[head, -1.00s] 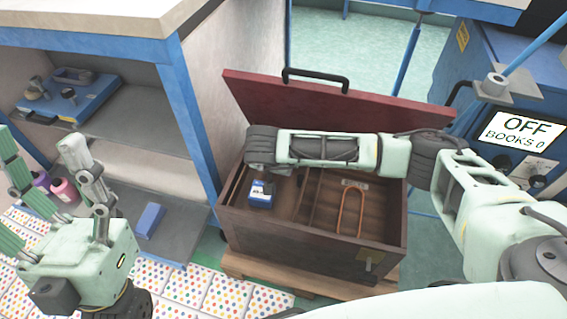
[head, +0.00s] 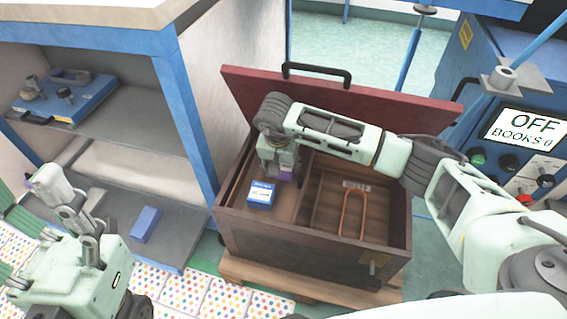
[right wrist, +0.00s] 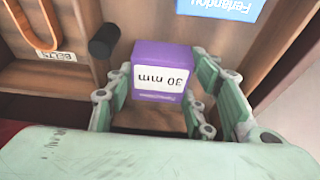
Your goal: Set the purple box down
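The purple box (right wrist: 162,70), with a "30 mm" label, sits between the two fingers of my right gripper (right wrist: 163,85) in the right wrist view. The fingers close along both of its sides. In the head view my right gripper (head: 282,163) points down inside the open brown chest (head: 300,245), and a small part of the purple box (head: 287,160) shows at it. Whether its underside touches the chest floor cannot be told. My left gripper (head: 75,215) is at the lower left, away from the chest, and its fingers overlap in view.
A blue-and-white box (head: 261,194) lies in the chest's left part, near my right gripper. An orange loop (head: 354,214) lies in the right compartment. The red lid (head: 335,98) stands open behind. A shelf unit (head: 185,110) with a blue block (head: 146,224) is at the left.

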